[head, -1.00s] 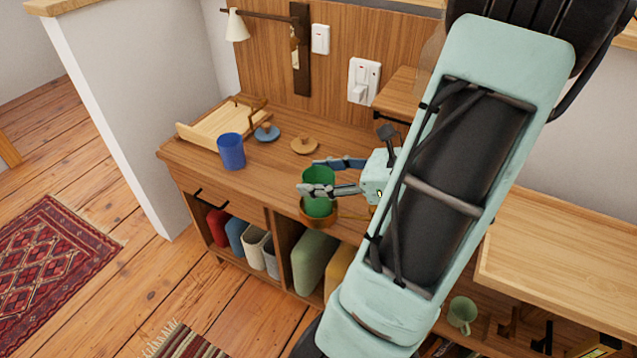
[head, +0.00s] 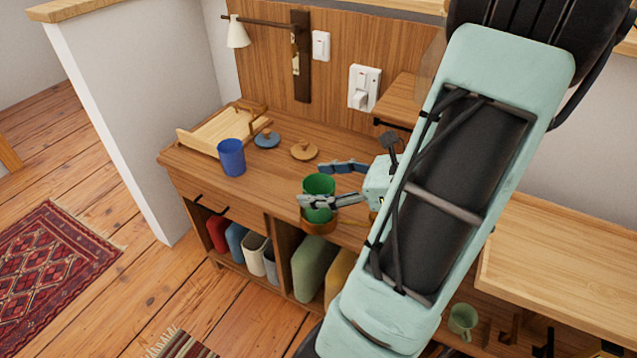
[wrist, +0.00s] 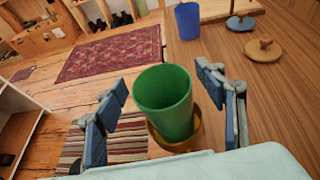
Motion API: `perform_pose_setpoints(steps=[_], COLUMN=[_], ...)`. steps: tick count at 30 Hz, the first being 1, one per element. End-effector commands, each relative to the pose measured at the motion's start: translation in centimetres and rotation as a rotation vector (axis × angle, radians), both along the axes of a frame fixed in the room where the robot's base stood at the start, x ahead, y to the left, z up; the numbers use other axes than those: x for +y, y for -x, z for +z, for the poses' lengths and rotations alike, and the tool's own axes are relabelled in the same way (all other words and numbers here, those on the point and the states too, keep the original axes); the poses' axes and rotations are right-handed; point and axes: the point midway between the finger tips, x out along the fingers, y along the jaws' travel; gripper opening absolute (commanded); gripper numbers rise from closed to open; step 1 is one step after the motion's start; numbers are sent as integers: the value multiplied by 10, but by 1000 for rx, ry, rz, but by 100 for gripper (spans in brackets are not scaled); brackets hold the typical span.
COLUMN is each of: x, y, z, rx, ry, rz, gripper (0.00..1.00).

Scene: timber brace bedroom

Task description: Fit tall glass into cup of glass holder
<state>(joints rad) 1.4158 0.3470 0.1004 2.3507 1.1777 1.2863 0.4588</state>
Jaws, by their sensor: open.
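A tall green glass (head: 319,185) stands in the cup of a brown glass holder (head: 319,227) near the counter's front edge. In the wrist view the green glass (wrist: 164,100) looks upright, with its lower part inside the ring of the holder (wrist: 176,145). My gripper (head: 330,183) is open, its fingers on either side of the glass. In the wrist view both fingers of my gripper (wrist: 165,88) stand apart from the glass with gaps on both sides. The bottom of the glass is hidden inside the holder.
A blue cup (head: 231,157) stands to the left on the counter (head: 270,182). A blue lid (head: 267,139) and a tan lid (head: 304,151) lie behind it, near a wooden tray (head: 215,133). A shelf (head: 398,98) juts from the wall close to my arm.

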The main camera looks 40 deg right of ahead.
Motion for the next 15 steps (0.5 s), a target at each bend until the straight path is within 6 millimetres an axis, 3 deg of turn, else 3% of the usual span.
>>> perform_pose_setpoints(steps=[15], x=[-43], y=[82], z=[40], rx=[1], ry=[0], rz=[-4], gripper=[64])
